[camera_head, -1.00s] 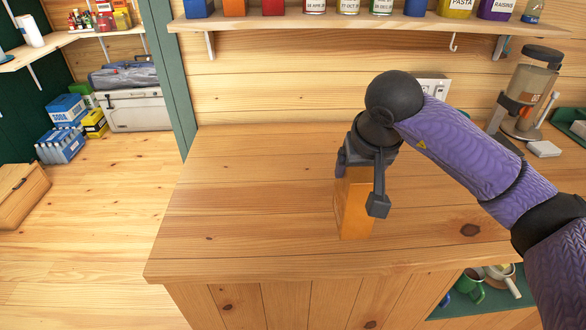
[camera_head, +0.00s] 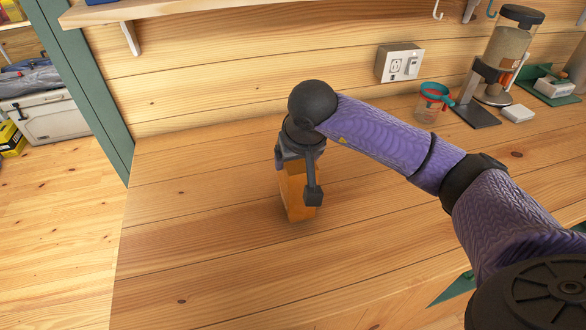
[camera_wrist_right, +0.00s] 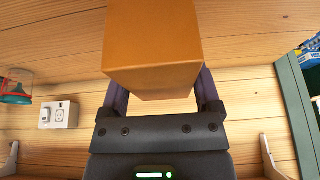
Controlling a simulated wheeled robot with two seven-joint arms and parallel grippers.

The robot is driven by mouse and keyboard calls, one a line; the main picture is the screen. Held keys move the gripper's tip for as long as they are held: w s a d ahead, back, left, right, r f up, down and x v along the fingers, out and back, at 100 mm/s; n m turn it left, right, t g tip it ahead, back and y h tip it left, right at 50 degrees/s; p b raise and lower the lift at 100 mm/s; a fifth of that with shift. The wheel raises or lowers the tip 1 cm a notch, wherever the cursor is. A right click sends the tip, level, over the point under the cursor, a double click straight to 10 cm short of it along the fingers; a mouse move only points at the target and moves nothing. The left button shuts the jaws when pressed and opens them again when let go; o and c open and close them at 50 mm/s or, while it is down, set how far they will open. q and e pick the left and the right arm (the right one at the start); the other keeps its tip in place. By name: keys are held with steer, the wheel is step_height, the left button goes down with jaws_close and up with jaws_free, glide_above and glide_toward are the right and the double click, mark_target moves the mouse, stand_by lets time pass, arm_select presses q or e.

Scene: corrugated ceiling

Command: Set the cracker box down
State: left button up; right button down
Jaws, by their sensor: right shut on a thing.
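The cracker box (camera_head: 296,192) is a plain orange box, upright, near the middle of the wooden counter (camera_head: 200,240) in the head view. My right gripper (camera_head: 299,186) comes down on it from above and is shut on its upper part. One dark finger shows on the box's right side. The box's lower end appears at the counter surface, but I cannot tell whether it touches. In the right wrist view the box (camera_wrist_right: 152,50) fills the space between the fingers. My left gripper is not in view.
A teal-lidded cup (camera_head: 431,102), a dispenser (camera_head: 503,55) and a small white block (camera_head: 518,113) stand at the back right. A wall outlet (camera_head: 399,63) is behind. The counter left and front of the box is clear; its left edge borders open floor.

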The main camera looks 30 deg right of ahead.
steer(key=shift+f, duration=0.95)
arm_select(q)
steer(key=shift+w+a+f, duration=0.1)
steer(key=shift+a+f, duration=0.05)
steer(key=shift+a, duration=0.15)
